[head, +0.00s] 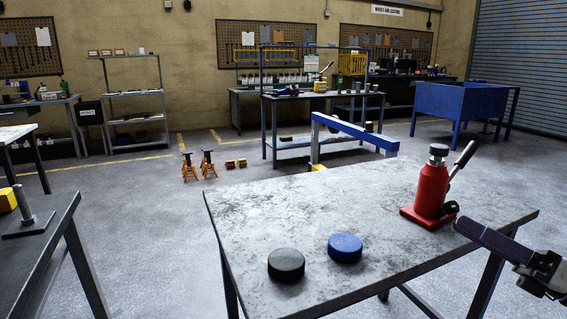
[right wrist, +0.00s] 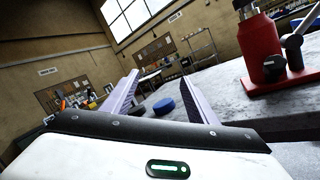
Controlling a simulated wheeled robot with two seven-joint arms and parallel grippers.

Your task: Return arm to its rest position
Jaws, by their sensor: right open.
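My right gripper (head: 466,228) is at the right edge of the head view, beside the grey worktable (head: 300,205) and to the right of a red bottle jack (head: 432,190). In the right wrist view its two fingers (right wrist: 161,82) stand apart with nothing between them. The jack stands upright on the table, with a dark lever slanting up to the right. It also shows at the upper right of the right wrist view (right wrist: 262,48). The gripper looks apart from the jack. My left gripper is not in view.
A black puck (head: 286,265) and a blue puck (head: 345,248) lie near the table's front edge. A blue beam frame (head: 355,133) stands behind the table. Orange jack stands (head: 208,165) are on the floor. Another bench (head: 40,255) is at the left, with open floor between.

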